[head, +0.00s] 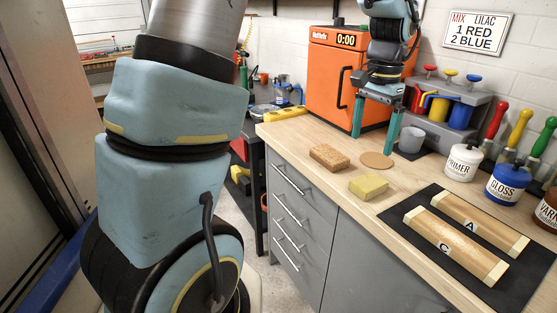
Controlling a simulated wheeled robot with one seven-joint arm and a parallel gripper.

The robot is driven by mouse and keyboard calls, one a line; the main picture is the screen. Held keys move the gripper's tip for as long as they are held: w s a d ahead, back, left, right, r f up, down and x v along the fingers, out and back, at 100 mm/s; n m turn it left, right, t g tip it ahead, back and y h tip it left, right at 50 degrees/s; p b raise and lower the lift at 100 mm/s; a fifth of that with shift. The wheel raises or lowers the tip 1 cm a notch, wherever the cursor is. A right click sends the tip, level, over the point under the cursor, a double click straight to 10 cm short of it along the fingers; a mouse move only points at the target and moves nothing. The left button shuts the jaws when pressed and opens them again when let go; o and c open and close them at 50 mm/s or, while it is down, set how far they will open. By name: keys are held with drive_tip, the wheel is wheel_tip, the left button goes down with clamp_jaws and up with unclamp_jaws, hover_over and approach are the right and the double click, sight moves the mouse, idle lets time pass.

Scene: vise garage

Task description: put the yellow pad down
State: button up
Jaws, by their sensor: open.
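The yellow pad (368,186) lies flat on the wooden worktop, near its front edge. My gripper (374,143) is open, with two teal fingers pointing down above the worktop behind the pad. It is apart from the pad, and I see nothing between the fingers. A round cork disc (377,160) lies on the worktop just below the fingers. A brown sponge-like block (331,157) lies left of the pad.
A grey cup (411,138) stands right of my gripper. An orange oven-like box (335,85) stands behind. Paint jars (463,162) line the back right. A black mat (400,213) holds two wooden blocks marked A and C.

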drive_tip(key=s+a+f+n, duration=0.1)
drive_tip(key=a+f+n, duration=0.1)
drive_tip(key=a, duration=0.7)
drive_tip(key=s+a+f+n+t, duration=0.1)
drive_tip(key=a+n, duration=0.4)
drive_tip(key=a, duration=0.5)
drive_tip(key=s+a+f+n, duration=0.2)
drive_tip(key=a+f+n, duration=0.1)
drive_tip(key=a, duration=0.6)
drive_tip(key=shift+a+f+n+t, duration=0.15)
drive_tip(key=shift+a+n+t, duration=0.15)
drive_tip(key=shift+a, duration=0.05)
drive_tip(key=shift+d, duration=0.1)
